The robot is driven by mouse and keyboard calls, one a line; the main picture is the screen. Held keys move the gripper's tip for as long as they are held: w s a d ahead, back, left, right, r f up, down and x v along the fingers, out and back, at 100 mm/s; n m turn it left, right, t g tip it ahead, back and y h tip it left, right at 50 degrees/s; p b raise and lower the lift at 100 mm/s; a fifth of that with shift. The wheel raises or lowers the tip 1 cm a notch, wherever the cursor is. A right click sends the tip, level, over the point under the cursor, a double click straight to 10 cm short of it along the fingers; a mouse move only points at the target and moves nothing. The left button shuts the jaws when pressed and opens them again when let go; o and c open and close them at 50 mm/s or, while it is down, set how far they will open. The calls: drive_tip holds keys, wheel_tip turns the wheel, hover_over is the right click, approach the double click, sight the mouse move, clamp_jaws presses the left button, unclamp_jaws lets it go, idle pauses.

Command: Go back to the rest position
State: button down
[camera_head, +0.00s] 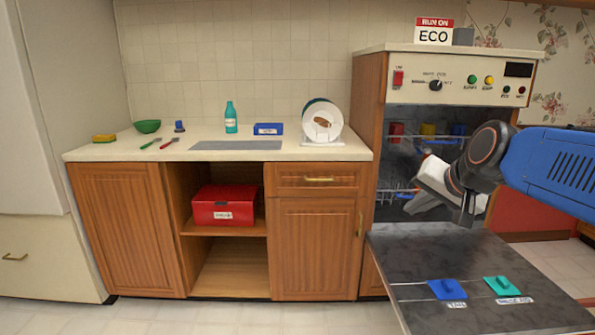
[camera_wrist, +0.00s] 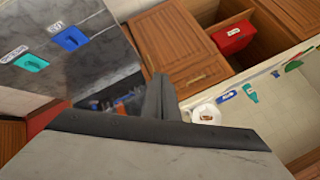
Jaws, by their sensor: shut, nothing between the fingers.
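My gripper (camera_head: 467,210) is shut and empty. It hangs in front of the open dishwasher (camera_head: 450,60), above the inner end of its lowered door (camera_head: 400,265). The gripper's fingers also show in the wrist view (camera_wrist: 160,100), pressed together, with part of the dishwasher's inside behind them. My blue arm reaches in from the right in the head view.
The lowered door carries a blue lidded compartment (camera_head: 447,289) and a teal one (camera_head: 502,287). Racks inside hold red, yellow and blue cups. Left, the counter (camera_head: 100,152) bears plates (camera_head: 322,124), a teal bottle (camera_head: 231,118) and a green bowl (camera_head: 147,126). A red box (camera_head: 224,204) sits on the shelf below.

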drive_tip(key=s+d+f+n+g+h, duration=0.1)
drive_tip(key=s+f+n+g, duration=0.1)
drive_tip(key=s+f, duration=0.6)
drive_tip(key=s+d+f+n+g+h, duration=0.1)
drive_tip(key=s+f+n+g, duration=0.1)
drive_tip(key=s+f, duration=0.7)
drive_tip(key=s+n, duration=0.1)
drive_tip(key=s, duration=0.4)
drive_tip(key=shift+f+n, duration=0.25)
drive_tip(key=shift+n, duration=0.15)
drive_tip(key=c, duration=2.5)
unclamp_jaws()
drive_tip(key=shift+d, duration=0.1)
